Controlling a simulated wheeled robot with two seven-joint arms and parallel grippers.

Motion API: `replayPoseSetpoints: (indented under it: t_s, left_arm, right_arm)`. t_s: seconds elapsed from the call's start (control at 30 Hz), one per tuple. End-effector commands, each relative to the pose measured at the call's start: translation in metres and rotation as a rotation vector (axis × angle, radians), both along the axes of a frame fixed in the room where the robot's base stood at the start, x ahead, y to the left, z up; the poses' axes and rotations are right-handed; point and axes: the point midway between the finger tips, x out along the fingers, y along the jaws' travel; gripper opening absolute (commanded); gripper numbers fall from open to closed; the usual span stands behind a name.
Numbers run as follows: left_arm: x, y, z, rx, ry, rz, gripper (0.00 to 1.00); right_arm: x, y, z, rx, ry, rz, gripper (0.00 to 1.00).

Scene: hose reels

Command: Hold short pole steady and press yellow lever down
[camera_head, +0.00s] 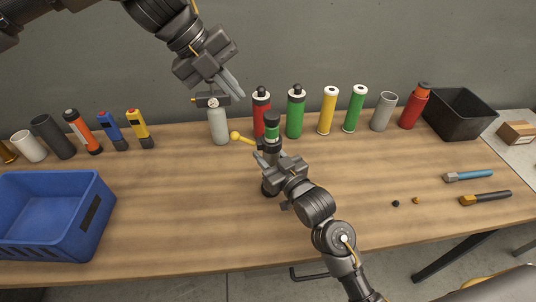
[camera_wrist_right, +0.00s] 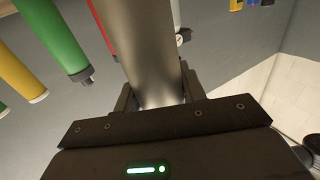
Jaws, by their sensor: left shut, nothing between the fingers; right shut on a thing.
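The short pole (camera_head: 271,148) stands upright on the table, dark grey with a green band near its top. The yellow lever (camera_head: 241,138) sticks out from the pole's upper part to the left and ends in a round knob. My right gripper (camera_head: 267,163) is shut around the pole below the lever. In the right wrist view the grey pole (camera_wrist_right: 152,50) runs between the fingers. My left gripper (camera_head: 236,88) is shut and empty, up above and left of the pole, its fingertips pointing down and right. It is clear of the lever.
Behind the pole stand a grey gauge bottle (camera_head: 218,124), a red bottle (camera_head: 261,112) and a green bottle (camera_head: 295,114). A blue crate (camera_head: 50,245) is at the front left. A black bin (camera_head: 462,118) is at the back right. The table between crate and pole is clear.

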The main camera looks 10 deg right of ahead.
Motion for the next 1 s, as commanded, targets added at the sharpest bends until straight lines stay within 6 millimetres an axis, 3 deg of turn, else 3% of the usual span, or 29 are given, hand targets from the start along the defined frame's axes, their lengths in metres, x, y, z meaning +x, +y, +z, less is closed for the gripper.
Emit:
replayPoseSetpoints:
  t_s: [0.1,0.3,0.67,1.0]
  left_arm:
    - [0.003,-0.007,0.001,0.16,-0.076,-0.037,0.0]
    - [0.014,0.004,-0.011,0.306,-0.1,-0.062,0.0]
    - [0.013,0.01,-0.019,0.304,-0.069,-0.117,0.0]
    - [0.013,0.011,-0.053,0.303,-0.068,-0.117,0.0]
  right_arm:
    - [0.0,0.0,-0.002,-0.001,0.003,-0.001,0.06]
    - [0.0,0.0,-0.001,-0.001,0.003,-0.001,0.06]
    - [0.0,0.0,-0.001,-0.001,0.002,0.0,0.06]
    - [0.0,0.0,-0.001,-0.001,0.002,-0.001,0.06]
